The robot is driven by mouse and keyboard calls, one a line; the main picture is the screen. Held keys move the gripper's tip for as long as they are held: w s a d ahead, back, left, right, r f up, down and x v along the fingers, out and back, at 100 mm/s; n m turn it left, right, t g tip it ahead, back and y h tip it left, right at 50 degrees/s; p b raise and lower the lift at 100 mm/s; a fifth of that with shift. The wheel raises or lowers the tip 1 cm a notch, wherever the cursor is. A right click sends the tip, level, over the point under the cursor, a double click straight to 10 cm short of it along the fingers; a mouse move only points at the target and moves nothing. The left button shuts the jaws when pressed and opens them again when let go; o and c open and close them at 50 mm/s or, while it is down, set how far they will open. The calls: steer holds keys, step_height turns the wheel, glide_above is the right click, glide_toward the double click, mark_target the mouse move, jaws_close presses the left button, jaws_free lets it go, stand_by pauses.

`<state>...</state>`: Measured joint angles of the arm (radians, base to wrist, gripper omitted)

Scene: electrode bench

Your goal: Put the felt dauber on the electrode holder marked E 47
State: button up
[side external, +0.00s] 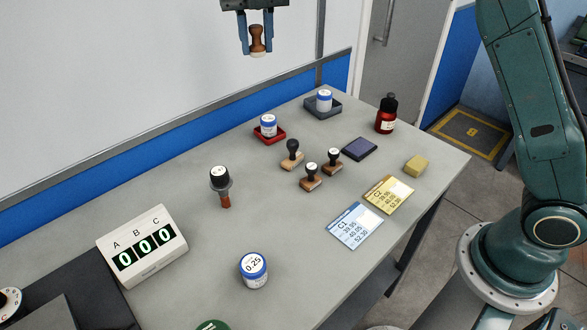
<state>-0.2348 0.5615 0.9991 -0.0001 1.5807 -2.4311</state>
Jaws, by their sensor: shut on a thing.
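My gripper (256,48) is high above the back of the bench, near the white wall panel. It is shut on a brown, turned wooden handle with a pale bottom, which looks like the felt dauber (257,36). The dauber hangs upright, clear of the bench. No marking E 47 can be read. A black knob-like piece with a white top, a grey collar and a reddish-brown lower end (220,182) is on the left half of the bench. It may be an electrode holder, but its label is too small to read.
White-and-blue jars stand in a red tray (261,138) and a grey tray (313,113). Stamps (311,184), a purple pad (360,149), a dark red bottle (386,116), a yellow sponge (415,166), cards (355,226), a 0.25 jar (254,273) and a counter box (141,246) also occupy the bench.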

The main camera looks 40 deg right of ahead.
mark_target(218, 171)
steer(key=s+a+r+n, duration=0.1)
steer(key=s+a+n, duration=0.1)
steer(key=a, duration=1.1)
steer(key=shift+s+a+r+n, duration=0.25)
steer(key=shift+a+n, duration=0.1)
steer(key=shift+n, duration=0.45)
steer(key=shift+f, duration=0.1)
steer(key=shift+f, duration=9.95)
steer(key=shift+f, duration=0.15)
steer(key=o, duration=1)
steer(key=shift+c, duration=0.2)
